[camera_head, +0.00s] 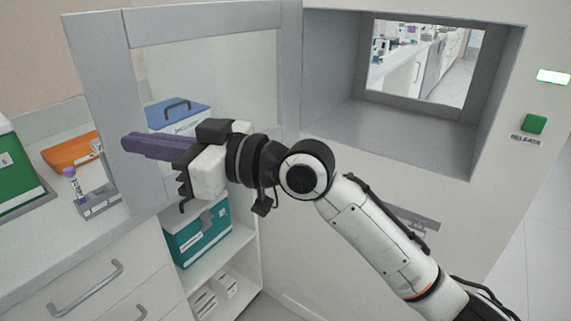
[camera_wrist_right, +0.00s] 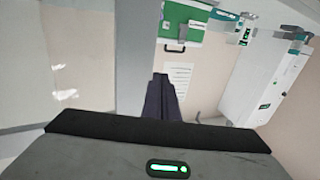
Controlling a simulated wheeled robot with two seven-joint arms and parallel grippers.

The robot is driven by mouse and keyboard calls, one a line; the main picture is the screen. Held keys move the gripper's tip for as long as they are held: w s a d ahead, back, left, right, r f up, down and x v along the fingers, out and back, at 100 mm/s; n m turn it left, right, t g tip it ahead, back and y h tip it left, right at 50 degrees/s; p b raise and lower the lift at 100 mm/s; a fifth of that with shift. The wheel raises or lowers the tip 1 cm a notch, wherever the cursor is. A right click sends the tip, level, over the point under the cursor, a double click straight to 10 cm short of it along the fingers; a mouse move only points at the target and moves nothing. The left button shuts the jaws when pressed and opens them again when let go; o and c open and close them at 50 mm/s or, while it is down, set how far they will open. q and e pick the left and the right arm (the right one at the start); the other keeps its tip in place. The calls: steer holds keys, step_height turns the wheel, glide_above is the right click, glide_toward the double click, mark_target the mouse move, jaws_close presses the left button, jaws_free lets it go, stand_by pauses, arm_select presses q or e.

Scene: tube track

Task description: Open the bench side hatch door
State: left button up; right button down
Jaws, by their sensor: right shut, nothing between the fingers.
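The hatch door (camera_head: 205,21), a grey frame around a clear pane, stands swung open to the left of the hatch recess. The grey-lined recess (camera_head: 385,128) is uncovered and empty, with a window at its back. My right gripper (camera_head: 126,143) is shut and empty. Its purple fingers point left and overlap the door's free-side upright in the head view; whether they touch it I cannot tell. In the right wrist view the shut fingers (camera_wrist_right: 161,82) show beside a pale upright (camera_wrist_right: 92,60) and pane on their left. My left gripper is not in view.
A green release button (camera_head: 534,123) is on the wall right of the recess. On the left counter are an orange tray (camera_head: 72,152), a tube in a rack (camera_head: 73,183) and a green box (camera_head: 14,170). A blue case (camera_head: 178,112) and teal box (camera_head: 197,240) stand beyond my gripper.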

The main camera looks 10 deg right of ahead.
steer(key=shift+s, duration=0.1)
steer(key=s+d, duration=0.9)
steer(key=s, duration=0.2)
steer(key=w+d+f+m+t+h, duration=0.2)
steer(key=d+f+m+h, duration=0.15)
steer(key=f, duration=0.55)
steer(key=w+d+f+m+t+h, duration=0.1)
steer(key=d+f+m+h, duration=0.2)
steer(key=f, duration=0.7)
steer(key=w+d+f+m+t+h, duration=0.25)
steer(key=d+f, duration=0.25)
steer(key=f, duration=0.4)
steer(key=s+d+f+g+h, duration=0.1)
steer(key=s+d+f, duration=0.2)
steer(key=s+f, duration=0.3)
steer(key=s+d+f+m+g+h, duration=0.1)
steer(key=s+d+f, duration=0.3)
steer(key=f, duration=0.5)
steer(key=s+d+f+m+g+h, duration=0.1)
steer(key=s+d+f+g+h, duration=0.1)
steer(key=s+f, duration=0.6)
steer(key=shift+d+h, duration=0.6)
steer(key=shift+d, duration=0.2)
